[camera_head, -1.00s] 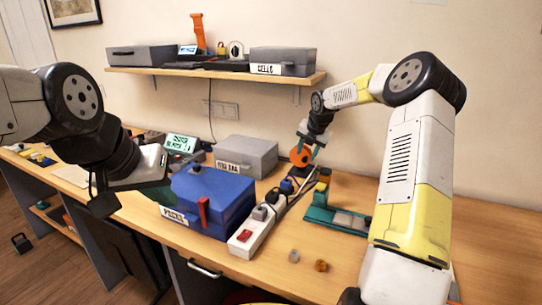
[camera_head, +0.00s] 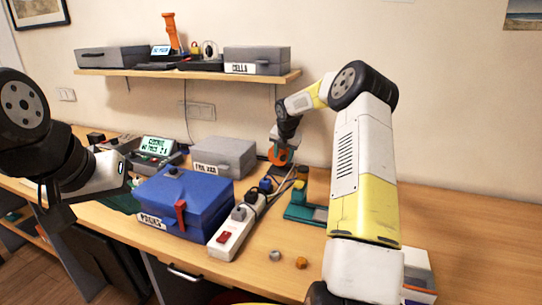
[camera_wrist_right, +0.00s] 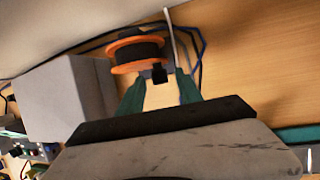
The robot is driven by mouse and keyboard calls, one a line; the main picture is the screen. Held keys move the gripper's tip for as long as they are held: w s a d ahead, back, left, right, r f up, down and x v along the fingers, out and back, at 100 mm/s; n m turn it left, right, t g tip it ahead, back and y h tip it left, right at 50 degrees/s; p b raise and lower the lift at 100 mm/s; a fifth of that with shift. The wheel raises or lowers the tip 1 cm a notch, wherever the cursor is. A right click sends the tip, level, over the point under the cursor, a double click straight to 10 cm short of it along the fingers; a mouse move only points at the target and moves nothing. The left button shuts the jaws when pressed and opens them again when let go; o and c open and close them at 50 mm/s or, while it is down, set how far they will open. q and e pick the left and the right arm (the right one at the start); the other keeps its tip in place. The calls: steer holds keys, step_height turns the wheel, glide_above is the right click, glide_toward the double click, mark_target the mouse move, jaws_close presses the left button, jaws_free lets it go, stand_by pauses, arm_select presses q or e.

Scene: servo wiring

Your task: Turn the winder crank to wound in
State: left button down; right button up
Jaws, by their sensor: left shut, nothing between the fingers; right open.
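The winder shows as an orange spool (camera_head: 280,156) at the back of the table, near the wall. In the right wrist view the spool (camera_wrist_right: 137,51) has a dark core, and a small dark part (camera_wrist_right: 159,74), possibly the crank knob, sits beside it. My right gripper (camera_wrist_right: 160,88) is open, its teal fingers on either side of that dark part; contact cannot be told. In the head view my right gripper (camera_head: 279,160) largely merges with the spool. My left gripper (camera_head: 58,216) is shut and empty at the far left, away from the winder.
A grey case (camera_head: 223,158) stands left of the winder and a blue box (camera_head: 186,200) in front of that. A white power strip (camera_head: 232,236) with cables and a teal fixture (camera_head: 305,214) lie nearby. Two small parts lie at the front. The right tabletop is mostly clear.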

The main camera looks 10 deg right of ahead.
jaws_close()
steer(key=shift+d, duration=0.1)
steer(key=shift+s+d+f+m+t+y, duration=0.15)
steer(key=shift+f+m+t+y, duration=0.35)
steer(key=shift+t+y, duration=0.65)
steer(key=shift+s+d+f+m+t+y, duration=0.15)
steer(key=shift+f+m+t+y, duration=0.15)
steer(key=shift+f+t+y, duration=0.8)
steer(key=shift+r+g+y, duration=0.25)
steer(key=shift+r+y, duration=0.1)
jaws_free()
